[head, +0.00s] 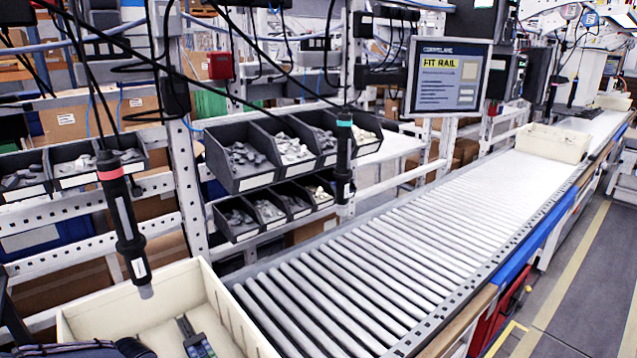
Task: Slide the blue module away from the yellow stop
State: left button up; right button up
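A dark rail (186,326) with small modules on it shows inside the cream crate (230,308) at the bottom left. The near part of the rail is cut off by the lower picture edge. A small module (201,348) on it looks blue-green, but its exact colour and place on the rail are too small to tell. I cannot make out a yellow stop. A dark shape at the bottom left edge, partly over the crate, looks like my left arm and gripper (132,348); its fingers cannot be made out. My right gripper is not in view.
A black screwdriver with a red band (124,221) hangs above the crate, and one with a teal band (343,160) hangs further right. Grey parts bins (262,160) stand behind. A roller conveyor (400,255) runs right to another cream crate (553,143). Its near rollers are clear.

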pick_arm(q)
jog(key=shift+s+d, duration=0.1)
dwell(0.5)
jog(key=o, duration=1)
jog(key=shift+p, duration=0.3)
jog(key=shift+r+p, duration=1)
jog(key=shift+p, duration=0.05)
